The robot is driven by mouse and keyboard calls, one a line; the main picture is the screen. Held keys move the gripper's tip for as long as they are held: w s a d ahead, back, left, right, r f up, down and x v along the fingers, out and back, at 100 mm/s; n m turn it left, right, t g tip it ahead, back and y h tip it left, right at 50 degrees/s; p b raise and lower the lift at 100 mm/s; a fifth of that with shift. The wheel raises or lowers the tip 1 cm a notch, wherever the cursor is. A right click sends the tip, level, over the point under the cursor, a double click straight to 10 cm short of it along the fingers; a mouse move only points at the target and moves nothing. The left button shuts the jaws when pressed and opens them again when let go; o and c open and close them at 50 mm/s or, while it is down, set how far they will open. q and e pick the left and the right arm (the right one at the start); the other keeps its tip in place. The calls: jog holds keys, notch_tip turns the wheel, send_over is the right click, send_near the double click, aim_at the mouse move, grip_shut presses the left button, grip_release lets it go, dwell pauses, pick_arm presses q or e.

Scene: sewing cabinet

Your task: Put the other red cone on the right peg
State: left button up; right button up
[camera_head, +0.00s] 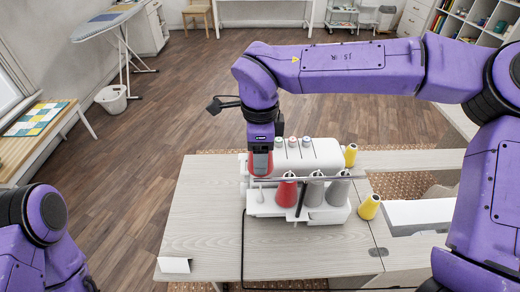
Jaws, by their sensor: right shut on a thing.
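My right gripper (261,150) reaches down from above, shut on a red cone (260,167). It holds the cone upright over the left part of the white sewing machine (268,208). Another red cone (286,192) stands at the machine's front, with two grey cones (314,191) to its right. The pegs under the standing cones are hidden, and I cannot make out a bare peg clearly under the held cone. Of my left arm only purple links show at the lower left; its gripper is out of view.
The machine stands on a light wooden table (200,215). Yellow cones stand at its right, one behind (350,155) and one in front (369,206). A thin bar crosses above the cones. A small white card (174,265) lies at the table's front left; the table's left side is mostly clear.

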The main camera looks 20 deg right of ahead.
dwell(0.3)
jog(key=shift+p, duration=0.4)
jog(key=shift+s, duration=0.1)
jog(key=shift+f, duration=0.15)
jog(key=shift+f+b, duration=2.05)
jog(key=shift+f, duration=1.75)
jog(key=shift+r+p, duration=0.1)
jog(key=shift+p, duration=0.35)
